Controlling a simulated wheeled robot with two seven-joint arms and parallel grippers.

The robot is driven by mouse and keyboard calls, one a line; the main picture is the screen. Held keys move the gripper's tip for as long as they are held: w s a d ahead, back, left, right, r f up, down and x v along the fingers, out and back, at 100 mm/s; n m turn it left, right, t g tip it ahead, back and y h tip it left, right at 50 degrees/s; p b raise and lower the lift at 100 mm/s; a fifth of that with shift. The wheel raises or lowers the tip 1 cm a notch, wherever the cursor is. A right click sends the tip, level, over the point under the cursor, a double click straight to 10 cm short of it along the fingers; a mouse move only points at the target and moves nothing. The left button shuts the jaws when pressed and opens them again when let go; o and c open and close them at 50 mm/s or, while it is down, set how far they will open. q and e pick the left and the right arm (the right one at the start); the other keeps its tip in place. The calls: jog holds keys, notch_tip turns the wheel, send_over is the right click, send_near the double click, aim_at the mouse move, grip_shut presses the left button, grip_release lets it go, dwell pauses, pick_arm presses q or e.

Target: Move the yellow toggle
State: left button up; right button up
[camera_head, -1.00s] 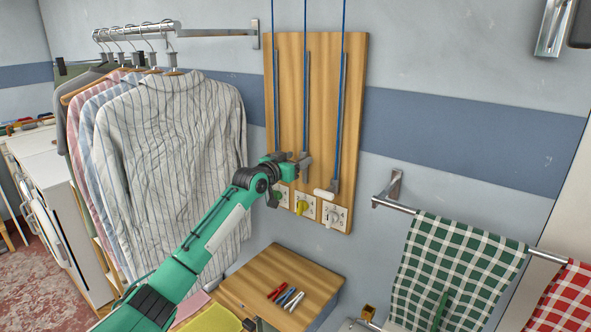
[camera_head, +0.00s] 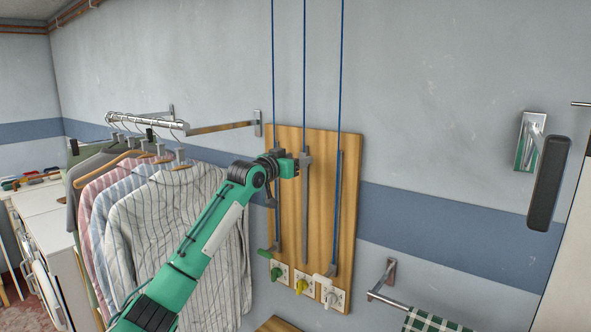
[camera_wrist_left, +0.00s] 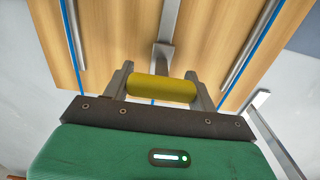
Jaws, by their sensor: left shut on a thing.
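The yellow toggle (camera_wrist_left: 162,88) is a yellow cylinder lying crosswise between the two fingers of my left gripper in the left wrist view. My left gripper (camera_head: 296,167) is shut on it, in front of the upper part of the wooden board (camera_head: 320,175). In the head view the gripper hides the yellow toggle, but its grey slider (camera_head: 305,157) shows on the middle rail. The green toggle (camera_head: 265,253) and the white toggle (camera_head: 322,279) are low on the left and right rails. My right gripper is not in view.
Striped shirts (camera_head: 170,225) hang at the left, close to my left arm. A towel rail (camera_head: 385,297) and a dark handle (camera_head: 548,182) are at the right.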

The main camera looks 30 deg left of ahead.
pick_arm(q)
jog(key=shift+s+a+r, duration=0.1)
jog(key=shift+r, duration=0.25)
jog(key=shift+r, duration=0.1)
jog(key=o, duration=1.4)
jog(key=shift+f, duration=0.25)
jog(key=shift+s+f, duration=0.1)
jog(key=shift+s, duration=0.15)
jog(key=s+b, duration=0.2)
jog(key=s, duration=0.2)
jog(key=s+b, duration=0.2)
jog(key=s, duration=0.2)
jog(key=s+a+b, duration=0.1)
jog(key=s+b, duration=0.2)
jog(key=s, duration=0.2)
jog(key=shift+s+r, duration=0.1)
jog(key=shift+r, duration=0.1)
